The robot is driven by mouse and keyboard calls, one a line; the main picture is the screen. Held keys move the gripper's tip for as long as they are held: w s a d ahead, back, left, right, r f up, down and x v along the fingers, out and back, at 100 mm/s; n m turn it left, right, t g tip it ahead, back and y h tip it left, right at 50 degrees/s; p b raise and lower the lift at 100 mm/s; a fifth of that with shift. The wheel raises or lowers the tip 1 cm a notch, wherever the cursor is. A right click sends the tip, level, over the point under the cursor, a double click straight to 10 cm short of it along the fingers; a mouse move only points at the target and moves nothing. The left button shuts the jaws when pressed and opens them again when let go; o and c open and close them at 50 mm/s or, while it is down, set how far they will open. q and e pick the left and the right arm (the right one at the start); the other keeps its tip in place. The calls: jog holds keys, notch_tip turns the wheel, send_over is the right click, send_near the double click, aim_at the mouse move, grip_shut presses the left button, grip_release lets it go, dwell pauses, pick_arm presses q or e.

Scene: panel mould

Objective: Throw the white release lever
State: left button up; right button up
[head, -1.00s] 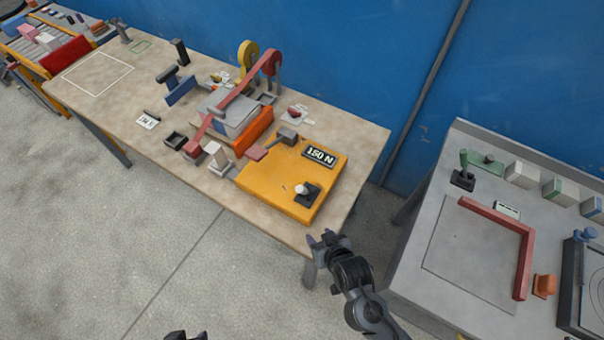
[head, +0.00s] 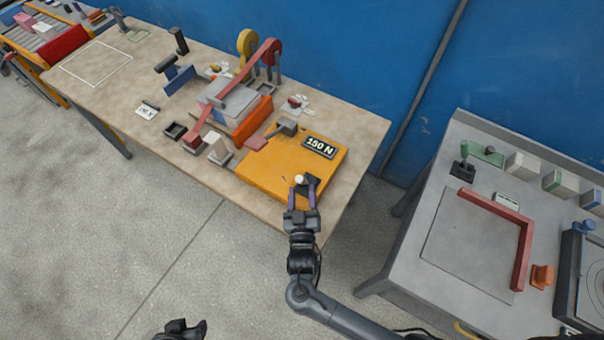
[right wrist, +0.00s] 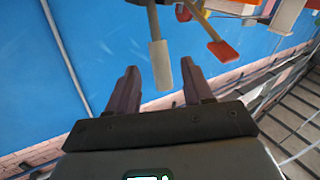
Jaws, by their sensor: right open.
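The white release lever (head: 299,179) shows in the head view as a pale knob over a black base on the front right of the yellow box (head: 270,170). In the right wrist view its pale grip (right wrist: 161,66) lies between the fingertips in the picture, with a gap on each side. My right gripper (head: 303,192) is open at the lever; its two fingers (right wrist: 160,82) also show in the right wrist view. I see no contact with the lever. My left gripper (head: 186,328) is partly in view at the bottom edge, away from the table; its jaw state is unclear.
A press with a red arm (head: 235,92) stands behind left. A grey table (head: 440,285) with a red angle frame (head: 523,250) is at right. The floor in front is clear.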

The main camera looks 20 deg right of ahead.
jog(key=x, duration=0.6)
jog(key=shift+w+d, duration=0.15)
jog(key=shift+w, duration=0.2)
grip_shut()
